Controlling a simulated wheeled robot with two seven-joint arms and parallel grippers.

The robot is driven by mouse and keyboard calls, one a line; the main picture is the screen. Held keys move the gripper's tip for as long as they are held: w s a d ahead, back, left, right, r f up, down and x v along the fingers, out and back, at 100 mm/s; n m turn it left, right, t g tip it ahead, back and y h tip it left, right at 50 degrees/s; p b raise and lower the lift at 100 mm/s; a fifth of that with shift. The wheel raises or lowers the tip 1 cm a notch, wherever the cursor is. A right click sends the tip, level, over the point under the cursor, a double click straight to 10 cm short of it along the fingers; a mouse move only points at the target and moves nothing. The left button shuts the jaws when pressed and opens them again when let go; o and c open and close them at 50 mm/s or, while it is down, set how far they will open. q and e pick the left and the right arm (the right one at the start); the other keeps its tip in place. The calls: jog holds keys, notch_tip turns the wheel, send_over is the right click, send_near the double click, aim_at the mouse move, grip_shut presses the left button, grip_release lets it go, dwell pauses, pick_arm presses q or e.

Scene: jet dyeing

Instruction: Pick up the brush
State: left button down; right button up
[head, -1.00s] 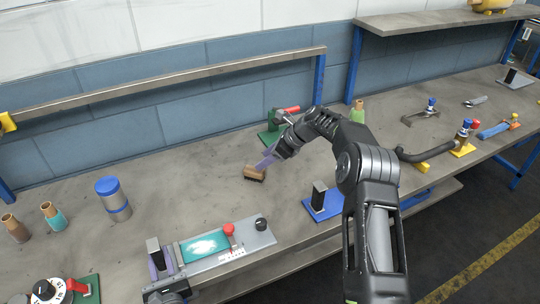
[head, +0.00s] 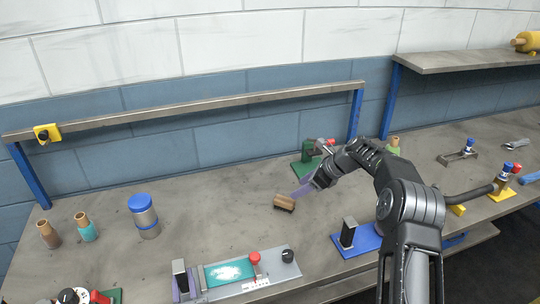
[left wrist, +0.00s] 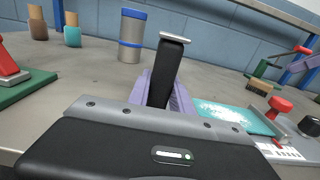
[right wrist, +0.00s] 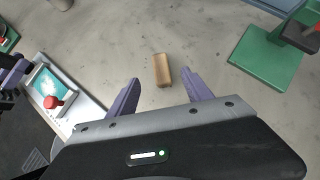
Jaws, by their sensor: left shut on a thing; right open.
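The brush (head: 284,202) is a small brown block with a darker underside, lying on the grey workbench (head: 240,222). In the right wrist view the brush (right wrist: 162,70) lies ahead, in line with the gap between my fingertips. My right gripper (head: 302,190) is open, with purple fingers spread and nothing between them. It is just right of the brush in the head view; contact with it is not visible.
The panel has a teal window and a red button (head: 255,258). A green-based fixture (head: 308,160) stands behind the right gripper. A blue-based block (head: 348,232) stands nearer the front edge. A blue-lidded canister (head: 144,216) and two bottles are at left. The bench around the brush is clear.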

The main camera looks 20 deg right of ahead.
jog(key=shift+o, duration=0.8)
jog(key=shift+a+f, duration=0.1)
jog(key=shift+a, duration=0.15)
jog(key=o, duration=0.6)
jog(key=a+n+g+h, duration=0.1)
jog(key=n, duration=0.1)
jog(key=a+f+n+h, duration=0.1)
jog(key=a+n, duration=0.1)
jog(key=n, duration=0.1)
jog(key=s+a+n+g+h, duration=0.1)
jog(key=n, duration=0.1)
jog(key=shift+a+f+n+g, duration=0.3)
jog(key=shift+a+n, duration=0.05)
jog(key=shift+n, duration=0.05)
jog(key=shift+c, duration=0.2)
jog(key=n+h, duration=0.6)
jog(key=n, duration=0.4)
send_near(284, 200)
jog(key=r, duration=0.1)
jog(key=shift+s+a+r, duration=0.15)
jog(key=shift+r, duration=0.1)
jog(key=shift+f, duration=0.1)
jog(key=x, duration=0.6)
jog(key=shift+f, duration=0.3)
